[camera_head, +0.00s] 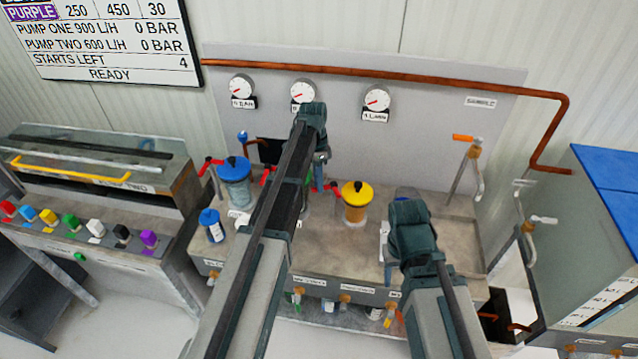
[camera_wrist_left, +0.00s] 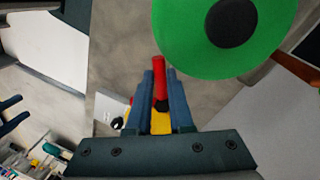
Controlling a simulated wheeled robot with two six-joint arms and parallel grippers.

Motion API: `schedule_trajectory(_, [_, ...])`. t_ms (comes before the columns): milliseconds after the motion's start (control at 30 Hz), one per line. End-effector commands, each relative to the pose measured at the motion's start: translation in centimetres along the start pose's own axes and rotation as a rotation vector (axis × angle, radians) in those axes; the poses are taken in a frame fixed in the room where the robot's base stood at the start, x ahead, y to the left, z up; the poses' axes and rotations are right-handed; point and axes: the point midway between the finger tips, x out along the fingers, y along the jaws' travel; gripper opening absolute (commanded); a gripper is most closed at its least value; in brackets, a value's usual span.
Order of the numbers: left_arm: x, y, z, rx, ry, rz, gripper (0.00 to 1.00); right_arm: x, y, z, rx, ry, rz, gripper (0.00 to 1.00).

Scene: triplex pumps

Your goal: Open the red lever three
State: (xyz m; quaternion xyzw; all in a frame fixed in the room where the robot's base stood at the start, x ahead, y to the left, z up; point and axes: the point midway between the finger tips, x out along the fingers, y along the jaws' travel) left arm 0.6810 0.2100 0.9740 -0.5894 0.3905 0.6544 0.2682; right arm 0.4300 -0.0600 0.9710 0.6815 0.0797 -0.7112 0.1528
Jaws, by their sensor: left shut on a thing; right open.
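My left gripper (camera_head: 320,178) reaches down between the green-lidded and yellow-lidded pots. In the left wrist view, its two blue-grey fingers (camera_wrist_left: 161,100) are shut on a red lever (camera_wrist_left: 158,68), whose red end stands up between them. A red lever (camera_head: 333,187) shows beside this gripper in the head view; other red levers show near the blue pot (camera_head: 210,163) and left of my left arm (camera_head: 268,175). I cannot read which is numbered three. My right gripper (camera_head: 387,258) is open over the bench's right part, largely hidden by its wrist.
A green lid (camera_wrist_left: 222,30) is close beside the held lever. A blue-lidded pot (camera_head: 235,185) and a yellow-lidded pot (camera_head: 356,205) stand on the bench. A blue bottle (camera_head: 212,226) stands at the left. An orange-handled lever (camera_head: 463,138) rises at the right.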

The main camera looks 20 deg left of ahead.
Motion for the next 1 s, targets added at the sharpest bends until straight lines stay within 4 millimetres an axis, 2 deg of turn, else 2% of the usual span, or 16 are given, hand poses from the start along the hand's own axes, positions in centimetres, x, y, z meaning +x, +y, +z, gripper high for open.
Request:
schedule_trajectory(467, [-0.02, -0.09, 0.00, 0.014, -0.003, 0.000, 0.00, 0.00, 0.00, 0.00, 0.000, 0.000, 0.000, 0.50])
schedule_trajectory(500, [-0.01, -0.09, 0.01, 0.014, -0.003, 0.000, 0.21, 0.00, 0.00, 0.00, 0.000, 0.000, 0.000, 0.50])
schedule_trajectory(667, [-0.01, -0.08, 0.00, 0.013, -0.003, 0.000, 0.49, 0.00, 0.00, 0.00, 0.000, 0.000, 0.000, 0.50])
schedule_trajectory(1000, [-0.13, -0.06, -0.01, 0.013, -0.003, 0.000, 0.49, -0.11, 0.01, 0.01, 0.000, 0.000, 0.000, 0.50])
